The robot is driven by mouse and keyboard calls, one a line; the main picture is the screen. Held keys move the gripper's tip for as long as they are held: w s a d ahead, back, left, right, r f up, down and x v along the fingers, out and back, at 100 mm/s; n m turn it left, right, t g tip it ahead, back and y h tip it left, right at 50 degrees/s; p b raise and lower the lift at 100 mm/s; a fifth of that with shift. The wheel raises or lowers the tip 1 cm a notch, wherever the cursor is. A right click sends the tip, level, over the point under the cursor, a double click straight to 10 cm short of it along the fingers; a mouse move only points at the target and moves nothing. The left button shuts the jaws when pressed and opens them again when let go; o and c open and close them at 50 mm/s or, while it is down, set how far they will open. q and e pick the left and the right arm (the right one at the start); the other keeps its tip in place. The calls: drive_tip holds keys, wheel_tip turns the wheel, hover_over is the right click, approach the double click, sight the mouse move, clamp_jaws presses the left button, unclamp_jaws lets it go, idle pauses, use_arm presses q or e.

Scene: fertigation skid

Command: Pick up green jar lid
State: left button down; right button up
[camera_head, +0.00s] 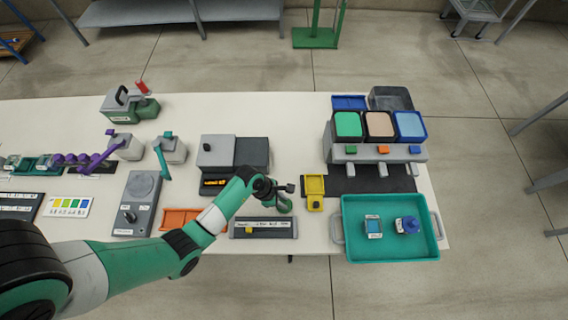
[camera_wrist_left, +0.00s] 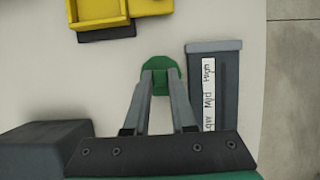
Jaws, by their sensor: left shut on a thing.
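The green jar lid (camera_wrist_left: 160,65) is a small dark green round piece in the left wrist view, between the fingertips of my left gripper (camera_wrist_left: 160,79). The fingers converge on it and are shut on it. In the head view my left gripper (camera_head: 281,197) is near the table's front, between the grey machine and the yellow tray. The lid is small and partly covered by the gripper there. Whether it touches the table or is raised is hard to tell. My right gripper is not in view.
A grey bar labelled High, Mid and Low (camera_wrist_left: 213,95) lies close beside the lid. A yellow tray (camera_head: 314,184) is to the right, then a teal tray (camera_head: 360,252) holding a small box and a blue-topped jar. A grey machine (camera_head: 216,150) stands behind.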

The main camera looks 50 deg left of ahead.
use_arm(q)
wheel_tip(320, 180, up, 4)
drive_tip(key=shift+s+p, duration=0.1)
drive_tip(key=shift+p, duration=1)
drive_tip(key=s+d+r+p, duration=0.8)
drive_tip(key=s+p, duration=0.3)
drive_tip(key=p, duration=0.7)
drive_tip(key=shift+s+r, duration=0.15)
drive_tip(key=shift+r, duration=0.35)
